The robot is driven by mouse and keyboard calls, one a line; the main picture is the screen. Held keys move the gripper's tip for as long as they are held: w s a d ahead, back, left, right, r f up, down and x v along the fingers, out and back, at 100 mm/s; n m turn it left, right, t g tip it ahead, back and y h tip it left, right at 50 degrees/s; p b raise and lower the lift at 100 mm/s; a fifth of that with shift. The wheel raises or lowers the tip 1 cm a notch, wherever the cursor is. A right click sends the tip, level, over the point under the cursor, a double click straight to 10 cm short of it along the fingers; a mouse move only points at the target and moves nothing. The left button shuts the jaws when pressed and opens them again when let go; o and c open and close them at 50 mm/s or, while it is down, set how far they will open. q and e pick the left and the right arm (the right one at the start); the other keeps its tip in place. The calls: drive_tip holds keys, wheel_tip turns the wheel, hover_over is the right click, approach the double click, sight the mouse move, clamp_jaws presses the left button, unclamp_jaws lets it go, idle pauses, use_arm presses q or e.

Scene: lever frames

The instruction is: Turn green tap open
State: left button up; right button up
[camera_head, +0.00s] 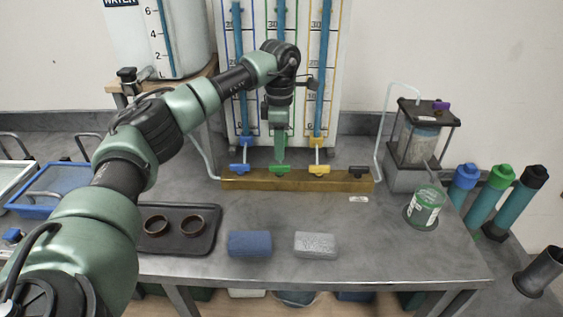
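The green tap (279,169) sits on the front of a brass-coloured bar (344,182), between the blue tap (239,168) and the yellow tap (319,170). Its handle lies crosswise, like its neighbours' handles. My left gripper (280,156) points down from above, with its fingers just above or behind the green handle. I cannot tell whether they touch it, or whether they are open or shut. The arm and gripper hide most of the green tap's tube. My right gripper is not in view.
A black tap (358,171) is at the bar's right end. A tray (180,245) with two rings, a blue block (249,244) and a grey block (315,245) lie in front. A green can (425,206) and a glass tank (420,137) stand right. The bench middle is clear.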

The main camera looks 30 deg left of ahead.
sight(279, 165)
use_arm(q)
wheel_tip(279, 165, down, 5)
drive_tip(key=shift+f+p, duration=0.2)
drive_tip(key=shift+p, duration=0.15)
drive_tip(key=shift+s, duration=0.1)
clamp_jaws()
